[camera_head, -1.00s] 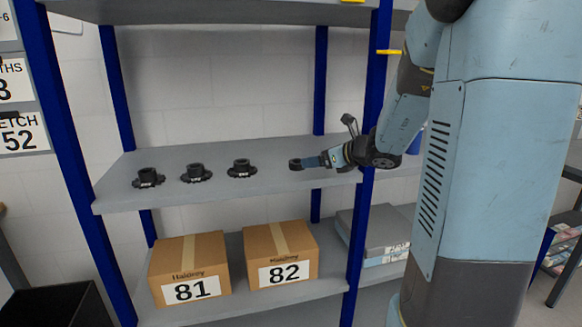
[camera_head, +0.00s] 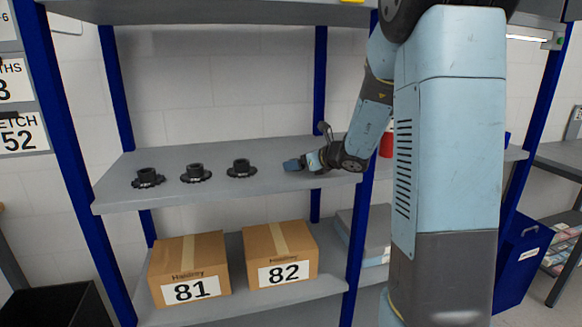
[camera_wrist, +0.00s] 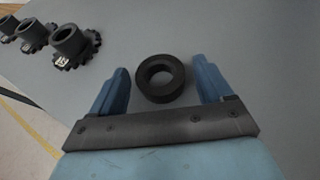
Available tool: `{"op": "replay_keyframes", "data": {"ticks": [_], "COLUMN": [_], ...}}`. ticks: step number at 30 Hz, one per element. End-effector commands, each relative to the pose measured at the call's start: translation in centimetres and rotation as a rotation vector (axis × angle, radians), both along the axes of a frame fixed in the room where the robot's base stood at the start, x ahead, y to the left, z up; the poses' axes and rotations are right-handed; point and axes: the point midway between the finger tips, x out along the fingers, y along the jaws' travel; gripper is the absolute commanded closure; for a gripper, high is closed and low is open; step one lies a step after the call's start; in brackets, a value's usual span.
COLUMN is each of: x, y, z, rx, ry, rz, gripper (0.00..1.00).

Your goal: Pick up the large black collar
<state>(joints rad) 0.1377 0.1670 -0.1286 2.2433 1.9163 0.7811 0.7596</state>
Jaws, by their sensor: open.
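The large black collar (camera_wrist: 160,97) is a thick plain ring lying flat on the grey shelf. In the wrist view it sits between the two blue fingers of my gripper (camera_wrist: 160,67). The fingers are open, one on each side of it, with a small gap showing on both sides. In the head view my gripper (camera_head: 292,165) is low over the middle shelf, right of the toothed black parts, and hides the collar.
Three black toothed parts with raised hubs, the nearest here (camera_head: 241,168), stand in a row left of my gripper on the shelf (camera_head: 225,191). A blue upright (camera_head: 363,215) stands close by my arm. Boxes 81 (camera_head: 190,258) and 82 (camera_head: 280,245) are below.

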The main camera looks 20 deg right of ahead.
Motion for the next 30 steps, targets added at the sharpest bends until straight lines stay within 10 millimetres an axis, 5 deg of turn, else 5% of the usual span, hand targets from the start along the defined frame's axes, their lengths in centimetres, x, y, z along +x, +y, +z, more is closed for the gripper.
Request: {"op": "replay_keyframes", "data": {"ticks": [5,23,30], "x": [0.00,-0.03,-0.04], "y": [0.06,0.10,0.09], "z": [-0.04,-0.08,-0.02], "rx": [0.000,0.000,0.000], "ry": [0.001,0.001,0.001], "rz": [0.001,0.002,0.002], "gripper": [0.22,0.80,0.80]}}
